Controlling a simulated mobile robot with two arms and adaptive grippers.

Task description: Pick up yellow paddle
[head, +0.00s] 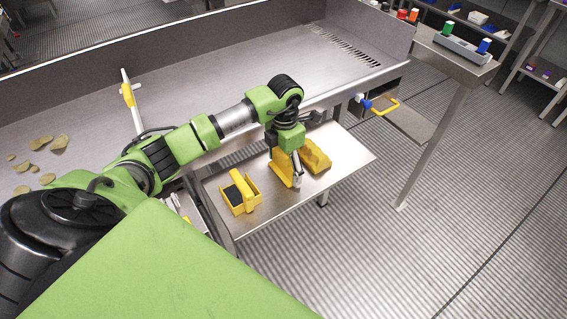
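A flat yellow piece (281,168), which may be the yellow paddle, stands on the small low metal table (345,158). A lumpy yellow piece (316,157) is just to its right; I cannot tell whether the two are one object. My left gripper (297,178) points down between them, close to or touching the yellow. Its fingers are small and partly hidden, so its opening and any grip are unclear. A long tool with a yellow part (129,95) lies across the large metal counter on the left. My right gripper is not in view.
A yellow holder with a dark pad (240,193) stands left of my gripper on the low table. The counter (195,85) rises behind, with yellowish pieces (60,143) at its left. A yellow handle (385,107) sticks out at right. The table's right end is clear.

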